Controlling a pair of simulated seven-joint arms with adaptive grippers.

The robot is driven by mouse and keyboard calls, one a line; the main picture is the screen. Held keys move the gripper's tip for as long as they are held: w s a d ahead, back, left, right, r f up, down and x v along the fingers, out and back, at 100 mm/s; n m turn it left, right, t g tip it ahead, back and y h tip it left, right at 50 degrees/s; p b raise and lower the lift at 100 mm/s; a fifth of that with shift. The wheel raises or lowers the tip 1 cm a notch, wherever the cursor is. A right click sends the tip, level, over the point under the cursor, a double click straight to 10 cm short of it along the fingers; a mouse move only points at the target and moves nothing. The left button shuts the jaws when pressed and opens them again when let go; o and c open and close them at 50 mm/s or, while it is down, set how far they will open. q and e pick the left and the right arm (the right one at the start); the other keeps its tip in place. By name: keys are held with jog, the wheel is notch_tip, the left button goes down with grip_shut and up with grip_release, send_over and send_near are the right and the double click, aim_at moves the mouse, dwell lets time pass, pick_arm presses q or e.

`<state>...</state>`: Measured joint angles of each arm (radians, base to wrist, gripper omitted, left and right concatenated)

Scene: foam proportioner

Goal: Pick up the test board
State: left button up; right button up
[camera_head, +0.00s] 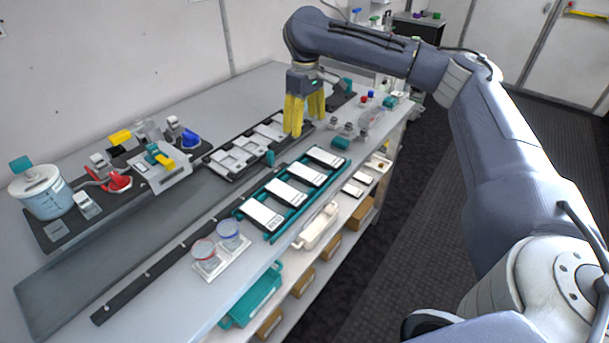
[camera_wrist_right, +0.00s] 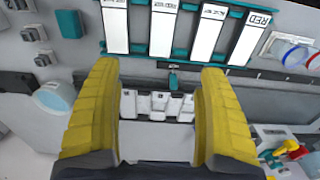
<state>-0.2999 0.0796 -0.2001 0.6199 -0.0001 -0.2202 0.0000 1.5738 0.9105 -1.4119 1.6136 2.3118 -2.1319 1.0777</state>
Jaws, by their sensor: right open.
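My right gripper (camera_head: 305,122) has yellow fingers and points down over the far part of the bench. In the wrist view its fingers (camera_wrist_right: 156,72) are spread wide with nothing between the tips. A dark tray (camera_head: 222,174) with several white-grey slotted pieces (camera_head: 238,158) lies below and beside it; these pieces also show between the fingers in the wrist view (camera_wrist_right: 157,104). A teal rack (camera_head: 288,222) to the right of the tray holds several flat white boards (camera_head: 305,173), one lettered RED in the wrist view (camera_wrist_right: 248,38). I cannot tell which piece is the test board. My left gripper is out of view.
Two lidded cups (camera_head: 229,235) stand on a white plate near the rack. A blue-liquid tub (camera_head: 42,191) and a dark mat with small devices (camera_head: 125,190) are at left. A long dark strip (camera_head: 150,277) lies in front. The grey bench between is mostly clear.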

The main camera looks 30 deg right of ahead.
send_over(306, 172)
jog(key=f, duration=1.2)
jog(key=shift+w+f, duration=0.15)
jog(key=shift+w, duration=0.05)
jog(key=shift+s+f, duration=0.2)
jog(key=shift+f, duration=2.35)
jog(key=shift+c, duration=0.5)
jog(key=c, duration=1.2)
